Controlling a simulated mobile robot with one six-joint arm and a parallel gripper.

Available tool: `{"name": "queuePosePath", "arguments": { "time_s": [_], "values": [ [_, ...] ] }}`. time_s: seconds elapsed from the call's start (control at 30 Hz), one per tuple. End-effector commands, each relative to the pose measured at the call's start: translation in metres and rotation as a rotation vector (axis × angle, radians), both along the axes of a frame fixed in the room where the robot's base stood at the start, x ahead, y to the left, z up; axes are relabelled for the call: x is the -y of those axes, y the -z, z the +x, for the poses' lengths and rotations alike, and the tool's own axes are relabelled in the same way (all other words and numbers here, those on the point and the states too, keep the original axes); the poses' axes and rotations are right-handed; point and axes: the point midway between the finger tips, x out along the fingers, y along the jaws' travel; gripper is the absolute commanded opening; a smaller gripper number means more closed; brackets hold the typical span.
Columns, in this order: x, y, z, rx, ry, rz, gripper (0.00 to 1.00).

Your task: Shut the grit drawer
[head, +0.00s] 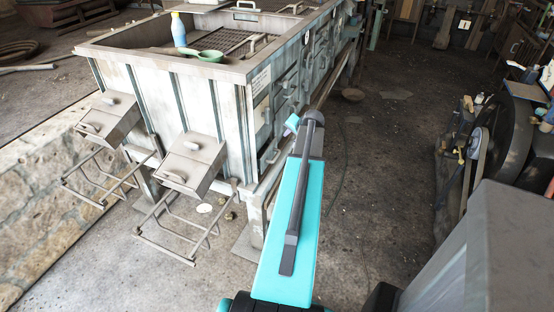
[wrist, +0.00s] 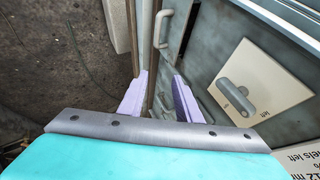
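My gripper (wrist: 160,82) shows in the wrist view with two lilac fingers held apart, so it is open. Between and beyond the fingers is the brown edge of a grey-green panel with a looped handle (wrist: 163,28). I cannot tell whether a finger touches it, nor read a label that names it as the grit drawer. In the head view my arm reaches to the right side of a large weathered metal tank (head: 205,72). That side carries several drawer or door fronts with handles (head: 288,84). My arm hides part of them and most of the gripper.
A cream plate with a grey handle (wrist: 238,98) and a lettered sign (wrist: 300,158) are right of the fingers.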

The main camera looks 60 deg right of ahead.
Motion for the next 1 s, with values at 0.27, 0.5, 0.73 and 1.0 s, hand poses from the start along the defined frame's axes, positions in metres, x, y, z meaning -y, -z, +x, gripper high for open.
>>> {"name": "queuePosePath", "arguments": {
  "time_s": [0.27,0.5,0.73,1.0],
  "values": [
    [0.04,-0.034,-0.011,0.214,0.336,-0.06,0.31],
    [0.062,-0.058,-0.027,0.452,0.584,-0.12,0.31],
    [0.064,-0.063,-0.037,0.718,0.757,-0.167,0.31],
    [0.047,-0.055,-0.042,1.055,0.865,-0.199,0.31]
  ]
}}
